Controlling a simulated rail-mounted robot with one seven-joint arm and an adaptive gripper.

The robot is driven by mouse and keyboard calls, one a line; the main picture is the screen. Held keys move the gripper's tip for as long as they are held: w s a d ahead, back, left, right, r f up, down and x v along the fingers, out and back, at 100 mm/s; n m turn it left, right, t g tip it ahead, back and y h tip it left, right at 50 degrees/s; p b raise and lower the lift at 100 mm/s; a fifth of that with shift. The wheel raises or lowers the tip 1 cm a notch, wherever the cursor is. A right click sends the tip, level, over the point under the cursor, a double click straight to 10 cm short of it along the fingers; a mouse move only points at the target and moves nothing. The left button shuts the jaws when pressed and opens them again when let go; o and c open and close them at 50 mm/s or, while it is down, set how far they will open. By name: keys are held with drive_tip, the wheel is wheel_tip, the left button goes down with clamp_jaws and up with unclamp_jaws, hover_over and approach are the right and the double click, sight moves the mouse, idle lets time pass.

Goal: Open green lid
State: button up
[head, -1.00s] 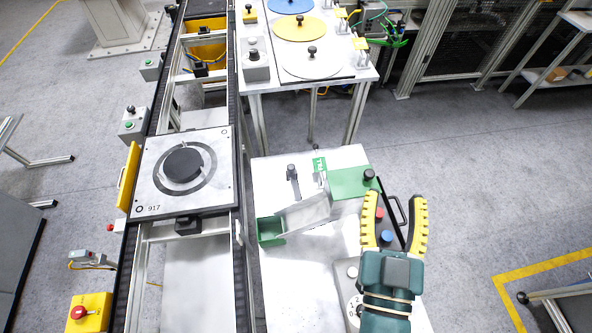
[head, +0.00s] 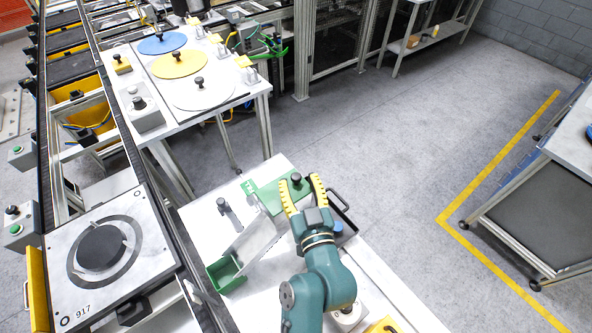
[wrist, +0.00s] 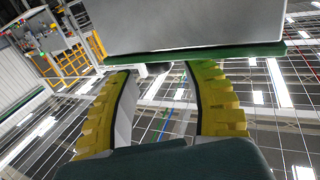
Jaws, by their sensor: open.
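The green lid (head: 268,196) lies flat on the small white table in the head view. A black knob (head: 296,179) stands up at its right end. My gripper (head: 298,184) is open, with its yellow fingers on either side of the knob in the picture. I cannot tell whether they touch it or how high they are above it. The wrist view shows the two fingers apart (wrist: 158,72) with nothing held between them. A grey plate with a green edge (wrist: 200,52) hangs over the fingertips there. The knob is not recognisable in that view.
A grey sloped chute (head: 250,236) leads to a green bin (head: 228,272) beside the lid. A black handle (head: 338,199) is just right of my gripper. A conveyor with a pallet (head: 65,262) runs at left. Another table with coloured discs (head: 180,63) stands behind.

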drive_tip(key=shift+x, duration=1.25)
drive_tip(key=shift+c, duration=0.5)
clamp_jaws()
